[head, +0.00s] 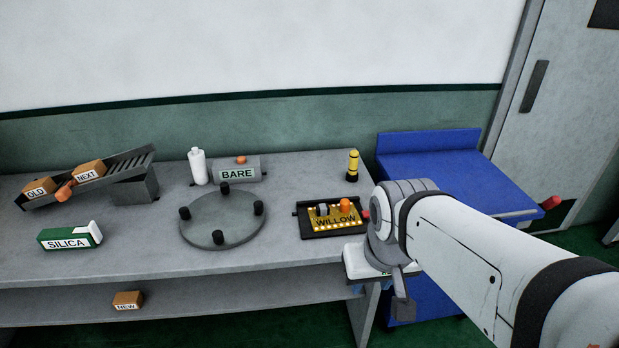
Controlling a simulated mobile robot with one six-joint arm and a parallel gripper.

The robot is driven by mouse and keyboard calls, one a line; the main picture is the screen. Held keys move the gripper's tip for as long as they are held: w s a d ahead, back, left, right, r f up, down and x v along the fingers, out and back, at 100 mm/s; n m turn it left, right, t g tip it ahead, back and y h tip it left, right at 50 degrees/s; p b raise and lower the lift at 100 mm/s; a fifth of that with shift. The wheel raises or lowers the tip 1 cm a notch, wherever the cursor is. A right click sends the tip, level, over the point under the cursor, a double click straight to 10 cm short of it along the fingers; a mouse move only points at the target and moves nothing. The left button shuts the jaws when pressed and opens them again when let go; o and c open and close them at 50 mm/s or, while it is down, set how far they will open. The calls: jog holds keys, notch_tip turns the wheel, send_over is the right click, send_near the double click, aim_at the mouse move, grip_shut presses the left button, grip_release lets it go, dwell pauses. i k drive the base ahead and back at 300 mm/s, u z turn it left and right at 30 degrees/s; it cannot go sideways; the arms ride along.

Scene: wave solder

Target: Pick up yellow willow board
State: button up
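The yellow board marked WILLOW (336,221) lies in a black frame (320,234) near the right end of the grey bench. It carries an orange part and a grey part on top. My arm comes in from the lower right, and its wrist end is just right of the black frame, covering the area beside it. My gripper (402,298) is mostly hidden by the wrist; only a grey piece hangs below it. I cannot see its fingertips or whether they touch anything. The board appears to rest in the frame.
A round grey plate with dark posts (222,222) stands left of the frame. Behind are a BARE block (237,173), a white bottle (198,167) and a yellow-black cylinder (353,165). A SILICA box (70,237) is at left. A blue cart (455,165) stands right.

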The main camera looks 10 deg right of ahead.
aim_at(324, 215)
jog(key=z, duration=0.05)
jog(key=i, duration=1)
jog(key=u, duration=0.05)
